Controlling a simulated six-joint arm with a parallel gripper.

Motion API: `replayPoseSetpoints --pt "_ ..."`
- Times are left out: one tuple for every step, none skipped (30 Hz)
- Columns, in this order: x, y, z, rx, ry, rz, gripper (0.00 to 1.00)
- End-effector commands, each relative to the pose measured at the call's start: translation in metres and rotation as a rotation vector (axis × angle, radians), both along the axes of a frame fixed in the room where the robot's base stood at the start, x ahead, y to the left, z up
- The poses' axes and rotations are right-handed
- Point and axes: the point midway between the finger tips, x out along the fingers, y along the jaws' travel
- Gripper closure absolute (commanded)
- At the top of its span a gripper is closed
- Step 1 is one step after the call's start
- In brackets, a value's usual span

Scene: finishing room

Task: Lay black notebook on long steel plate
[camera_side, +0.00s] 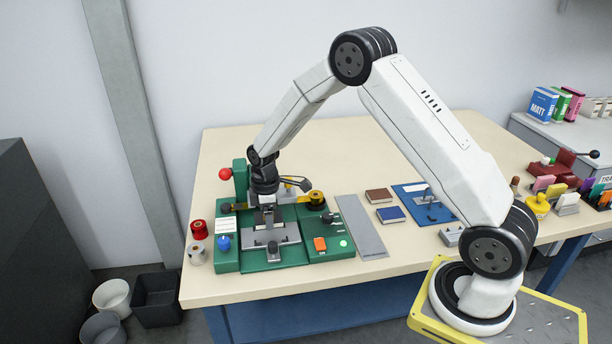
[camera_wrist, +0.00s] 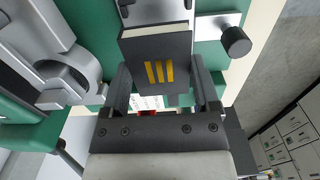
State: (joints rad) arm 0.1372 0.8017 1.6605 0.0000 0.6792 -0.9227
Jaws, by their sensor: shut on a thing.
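The black notebook (camera_wrist: 180,50), with yellow bars on its cover and a pale page edge, is between my gripper's fingers in the wrist view. My gripper (camera_wrist: 160,80) is shut on it. In the side view my gripper (camera_side: 267,217) is low over the green machine at the left of the table, and the notebook is hard to make out there. The long steel plate (camera_side: 361,228) lies bare and flat on the table, right of the machine and of my gripper. I cannot make it out in the wrist view.
The green machine (camera_side: 328,247) has raised posts and knobs close around my gripper. A brown book (camera_side: 380,195), a blue book (camera_side: 391,214) and a blue board (camera_side: 424,203) lie right of the plate. Red and white spools (camera_side: 199,229) stand at the left edge.

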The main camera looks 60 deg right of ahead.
Motion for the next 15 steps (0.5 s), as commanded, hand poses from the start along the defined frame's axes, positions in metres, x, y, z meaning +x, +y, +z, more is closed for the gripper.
replayPoseSetpoints --pt "0.000 0.000 0.004 -0.001 -0.002 0.000 0.74" --pt "0.000 0.000 0.005 0.000 -0.001 0.000 0.74" --pt "0.000 0.000 0.007 0.000 -0.001 0.000 0.74" --pt "0.000 0.000 0.009 0.000 -0.001 0.000 0.74" --pt "0.000 0.000 0.011 0.000 -0.001 0.000 0.74" --pt "0.000 0.000 0.013 0.000 -0.001 0.000 0.74" --pt "0.000 0.000 0.015 0.000 -0.001 0.000 0.74" --pt "0.000 0.000 0.016 0.000 -0.001 0.000 0.74" --pt "0.000 0.000 0.019 0.000 -0.001 0.000 0.74" --pt "0.000 0.000 0.020 0.000 -0.001 0.000 0.74" --pt "0.000 0.000 0.022 0.000 -0.001 0.000 0.74" --pt "0.000 0.000 0.024 0.000 -0.001 0.000 0.74" --pt "0.000 0.000 0.026 0.000 -0.001 0.000 0.74" --pt "0.000 0.000 0.027 0.000 -0.001 0.000 0.74" --pt "0.000 0.000 0.029 -0.001 -0.001 0.000 0.74"
